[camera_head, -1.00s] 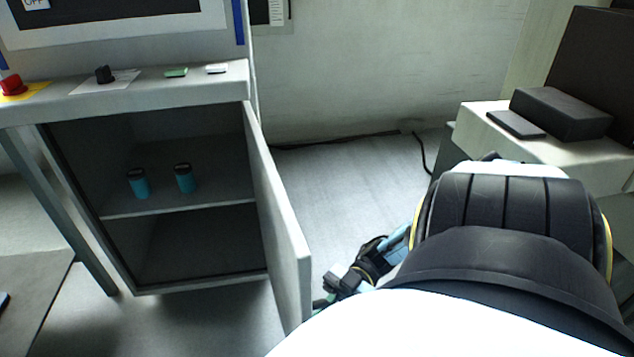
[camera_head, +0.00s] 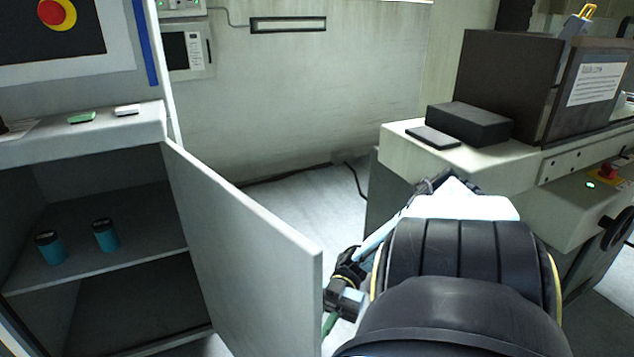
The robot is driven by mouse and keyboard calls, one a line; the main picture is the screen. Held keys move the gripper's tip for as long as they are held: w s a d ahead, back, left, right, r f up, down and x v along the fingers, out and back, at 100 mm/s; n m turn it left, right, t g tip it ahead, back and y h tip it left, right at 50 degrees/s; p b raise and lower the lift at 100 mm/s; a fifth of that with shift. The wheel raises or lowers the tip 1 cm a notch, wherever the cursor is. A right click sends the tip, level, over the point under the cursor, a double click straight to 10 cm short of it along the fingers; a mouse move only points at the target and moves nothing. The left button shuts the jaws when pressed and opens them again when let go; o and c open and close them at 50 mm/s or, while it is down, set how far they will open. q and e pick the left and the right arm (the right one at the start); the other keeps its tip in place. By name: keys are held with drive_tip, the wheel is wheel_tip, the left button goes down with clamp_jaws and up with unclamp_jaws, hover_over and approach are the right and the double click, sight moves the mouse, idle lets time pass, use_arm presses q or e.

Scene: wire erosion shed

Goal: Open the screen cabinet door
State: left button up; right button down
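The screen cabinet (camera_head: 90,275) stands at the left with its interior showing. Its grey door (camera_head: 245,245) is hinged on the right side of the opening and stands wide open, swung out toward me. Two blue cans with dark lids, a left can (camera_head: 51,250) and a right can (camera_head: 106,238), stand on the inner shelf. My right gripper (camera_head: 338,308) is beside the door's free edge, on its outer side. The door edge and my arm partly hide it, so its fingers and any contact with the door cannot be made out. My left gripper is out of view.
A pale machine bench (camera_head: 400,150) at the right carries a black box (camera_head: 470,122) and a flat dark slab (camera_head: 433,137). A larger dark cabinet (camera_head: 508,80) stands behind them. A strip of floor between door and bench is free, with a cable along the wall.

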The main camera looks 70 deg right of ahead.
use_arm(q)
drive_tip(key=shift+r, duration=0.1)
use_arm(e)
drive_tip(key=shift+w+d, duration=0.1)
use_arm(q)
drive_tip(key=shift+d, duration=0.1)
use_arm(e)
drive_tip(key=c, duration=1.8)
unclamp_jaws()
